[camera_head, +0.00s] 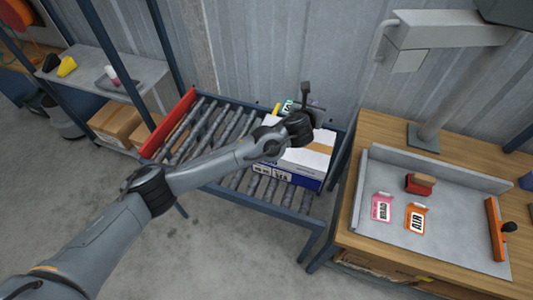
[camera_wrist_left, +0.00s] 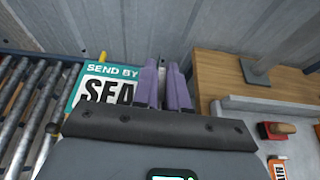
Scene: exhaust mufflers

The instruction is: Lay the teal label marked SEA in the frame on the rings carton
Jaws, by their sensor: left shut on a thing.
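The teal label marked SEA (camera_wrist_left: 92,88) reads SEND BY SEA in the left wrist view, with a white panel and black letters. My left gripper (camera_wrist_left: 164,75) has its purple fingers shut on the label's right side. In the head view the label (camera_head: 287,106) shows partly behind my wrist, above the carton's far edge. The carton (camera_head: 311,160), with a white top and blue sides, sits on the roller conveyor below my left wrist. My wrist hides part of its top, and I cannot make out the frame there. My right gripper is out of view.
The roller conveyor (camera_head: 183,148) has a red end board. On the wooden bench (camera_head: 351,233) at right, a grey tray (camera_head: 455,247) holds a pink ROAD label (camera_head: 382,208), an orange AIR label (camera_head: 416,218) and a red block with a wooden top (camera_head: 420,184). A grey post stands behind.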

